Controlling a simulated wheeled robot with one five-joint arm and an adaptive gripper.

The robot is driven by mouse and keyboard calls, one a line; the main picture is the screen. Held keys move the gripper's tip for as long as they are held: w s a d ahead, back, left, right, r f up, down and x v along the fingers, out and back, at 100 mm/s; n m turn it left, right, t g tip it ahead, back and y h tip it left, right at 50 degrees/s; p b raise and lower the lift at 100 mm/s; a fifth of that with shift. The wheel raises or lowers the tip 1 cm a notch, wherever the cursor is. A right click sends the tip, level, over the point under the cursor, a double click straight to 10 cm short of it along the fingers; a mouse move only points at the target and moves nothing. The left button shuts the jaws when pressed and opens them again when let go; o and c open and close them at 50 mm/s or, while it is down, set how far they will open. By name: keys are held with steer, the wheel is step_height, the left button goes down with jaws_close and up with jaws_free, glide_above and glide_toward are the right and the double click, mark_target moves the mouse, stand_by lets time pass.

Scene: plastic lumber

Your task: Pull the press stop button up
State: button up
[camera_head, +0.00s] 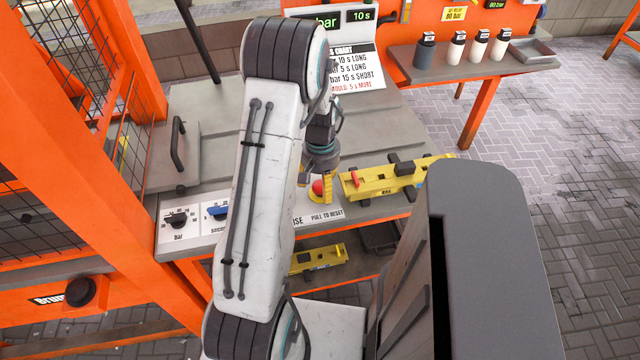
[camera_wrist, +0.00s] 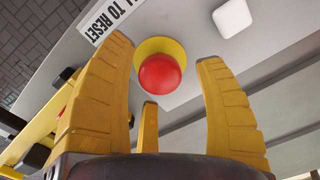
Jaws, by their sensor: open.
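The press stop button is a red mushroom knob on a yellow base. In the wrist view the red knob (camera_wrist: 160,74) is just beyond my fingertips, between the left and right fingers and past the third, shorter finger. In the head view the red knob (camera_head: 318,187) shows at the panel's front edge, below my gripper (camera_head: 326,172). My gripper (camera_wrist: 165,80) has yellow ribbed fingers, spread open and empty. No finger clearly touches the knob. A "PULL TO RESET" label (camera_head: 327,216) lies beside it.
A yellow tool (camera_head: 385,180) lies right of the button. Black and blue dials (camera_head: 178,218) sit on the panel at left. A white square button (camera_wrist: 232,16) is near the red knob. An orange frame (camera_head: 75,110) stands at left.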

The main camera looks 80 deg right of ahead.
steer(key=shift+f, duration=0.25)
steer(key=shift+o, duration=0.2)
jaws_close()
steer(key=shift+r, duration=0.15)
stand_by(0.3)
